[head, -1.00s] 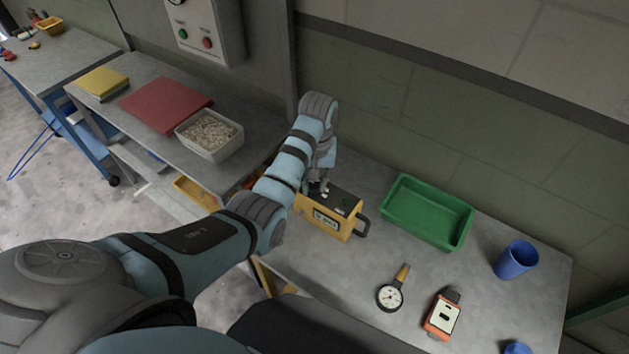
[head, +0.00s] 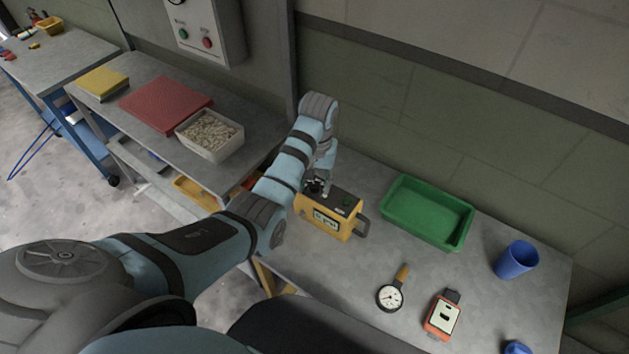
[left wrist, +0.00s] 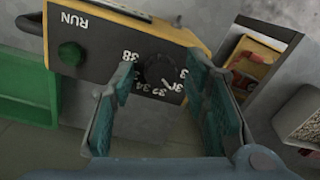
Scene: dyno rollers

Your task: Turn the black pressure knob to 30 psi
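The yellow box (head: 325,222) stands on the grey table with a dark top panel. In the left wrist view the box (left wrist: 195,40) appears upside down, with "RUN", a green button (left wrist: 71,53) and a round black knob (left wrist: 158,69) ringed by white numbers. A pale pointer mark shows at the knob's lower right edge, among numbers in the thirties; the exact reading is unclear. My left gripper (head: 318,188) is over the box's top at the knob. Its fingers (left wrist: 163,66) are apart on either side of the knob, with gaps visible. My right gripper is out of view.
A green tray (head: 427,214) stands right of the box. A dial gauge (head: 390,297), an orange device (head: 442,314) and a blue cup (head: 517,260) are on the table's right part. A bin of pale pieces (head: 210,136) stands on the left bench.

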